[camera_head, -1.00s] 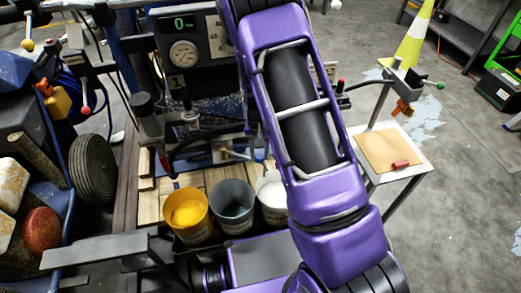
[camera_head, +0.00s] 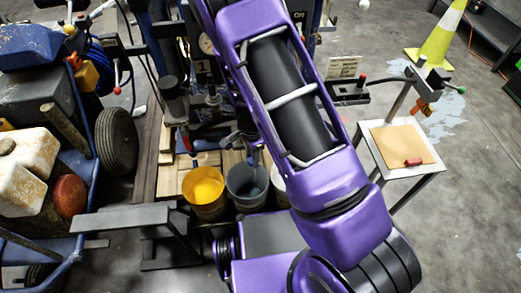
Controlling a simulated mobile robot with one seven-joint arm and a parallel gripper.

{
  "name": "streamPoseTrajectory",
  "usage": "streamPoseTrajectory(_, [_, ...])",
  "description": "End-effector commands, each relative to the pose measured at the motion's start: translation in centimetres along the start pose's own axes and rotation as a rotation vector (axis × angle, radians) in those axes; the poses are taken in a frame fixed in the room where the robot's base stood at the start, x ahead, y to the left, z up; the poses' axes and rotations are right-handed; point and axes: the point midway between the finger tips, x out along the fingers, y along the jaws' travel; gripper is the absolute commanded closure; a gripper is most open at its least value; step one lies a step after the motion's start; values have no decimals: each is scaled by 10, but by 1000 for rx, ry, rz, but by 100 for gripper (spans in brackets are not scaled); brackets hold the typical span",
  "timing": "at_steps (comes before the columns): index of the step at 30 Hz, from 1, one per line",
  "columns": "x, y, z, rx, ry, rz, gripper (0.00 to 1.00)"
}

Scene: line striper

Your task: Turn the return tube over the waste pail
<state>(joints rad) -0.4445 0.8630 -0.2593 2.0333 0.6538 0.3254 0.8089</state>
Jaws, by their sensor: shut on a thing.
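A yellow pail (camera_head: 205,195) with yellow paint in it stands on wooden boards, with a dark grey pail (camera_head: 246,186) to its right. A white pail (camera_head: 281,186) is partly hidden behind my purple arm. No label shows which is the waste pail. A thin dark tube (camera_head: 189,145) with a red part hangs above the left side of the yellow pail. Another thin tube-like part (camera_head: 255,154) comes down over the grey pail from beside my arm. I cannot tell which is the return tube. My gripper is hidden behind my arm.
The striper's wheel (camera_head: 117,143) and blue frame stand at left, with a grey metal bar (camera_head: 122,218) in front. A small stand (camera_head: 403,148) with a tan board and a red object is at right. Open floor lies at right, with a traffic cone (camera_head: 438,42) behind.

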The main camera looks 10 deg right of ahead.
Motion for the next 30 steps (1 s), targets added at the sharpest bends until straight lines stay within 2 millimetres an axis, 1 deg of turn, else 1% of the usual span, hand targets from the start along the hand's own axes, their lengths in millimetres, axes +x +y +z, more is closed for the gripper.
streamPoseTrajectory(3, [-2, -2, 8, 57, -1, 3, 100])
streamPoseTrajectory(9, [-1, -5, 16, 120, -1, 1, 100])
streamPoseTrajectory(26, [0, -6, 19, 146, -1, 1, 100])
streamPoseTrajectory(27, [0, -6, 19, 146, -1, 1, 54])
streamPoseTrajectory(29, [0, -6, 19, 146, -1, 1, 43])
streamPoseTrajectory(30, [0, -6, 19, 146, -1, 1, 36])
